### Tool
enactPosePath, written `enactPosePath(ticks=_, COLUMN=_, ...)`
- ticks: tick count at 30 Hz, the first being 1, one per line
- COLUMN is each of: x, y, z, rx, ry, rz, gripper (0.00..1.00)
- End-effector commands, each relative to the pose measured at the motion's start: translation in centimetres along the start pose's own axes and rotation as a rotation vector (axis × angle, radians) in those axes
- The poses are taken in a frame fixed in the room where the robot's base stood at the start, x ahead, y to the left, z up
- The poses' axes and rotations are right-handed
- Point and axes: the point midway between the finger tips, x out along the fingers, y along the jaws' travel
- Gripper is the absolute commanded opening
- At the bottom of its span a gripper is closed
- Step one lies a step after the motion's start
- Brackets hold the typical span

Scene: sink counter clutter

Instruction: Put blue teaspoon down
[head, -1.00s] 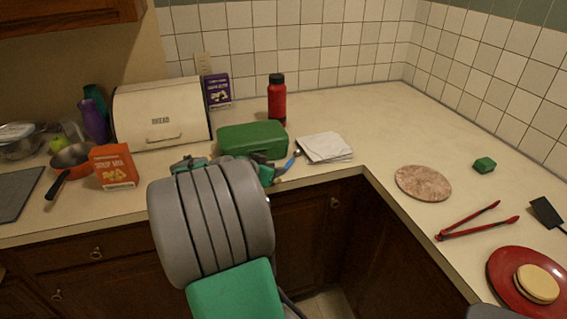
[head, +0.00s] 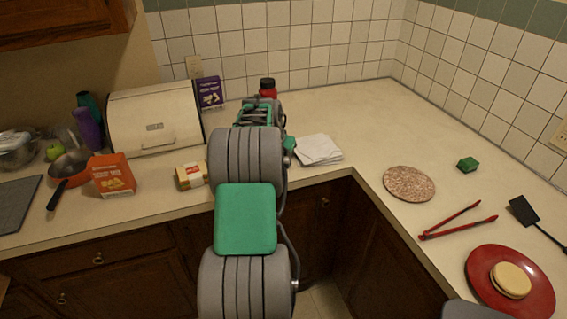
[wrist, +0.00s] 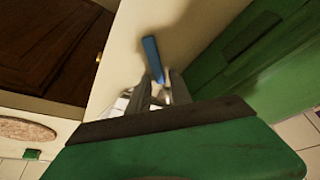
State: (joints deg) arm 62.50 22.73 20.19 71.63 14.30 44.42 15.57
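The blue teaspoon (wrist: 152,58) shows in the wrist view, its blue handle sticking out beyond my gripper (wrist: 158,92). The grey fingers are closed around its lower part, and the spoon's other end is hard to make out. The pale counter (wrist: 121,68) lies beyond the spoon; I cannot tell whether the spoon touches it. In the head view, my own arm hides the gripper and the spoon.
A yellow package (head: 190,176) is to the left. Counter between cloths and round stone board (head: 409,183) is clear.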

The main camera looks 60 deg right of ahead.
Motion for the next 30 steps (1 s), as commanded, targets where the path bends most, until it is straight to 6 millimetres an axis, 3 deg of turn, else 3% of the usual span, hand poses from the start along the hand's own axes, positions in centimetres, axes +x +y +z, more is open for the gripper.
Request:
enactPosePath(ticks=12, x=0.23, y=0.00, z=0.11, rx=0.001, ry=0.001, rz=0.000, gripper=0.25)
enactPosePath(ticks=22, x=0.16, y=-0.03, z=0.11, rx=0.001, ry=0.000, rz=0.000, gripper=0.00)
enactPosePath(ticks=30, x=0.18, y=-0.02, z=0.13, rx=0.001, ry=0.000, rz=0.000, gripper=0.00)
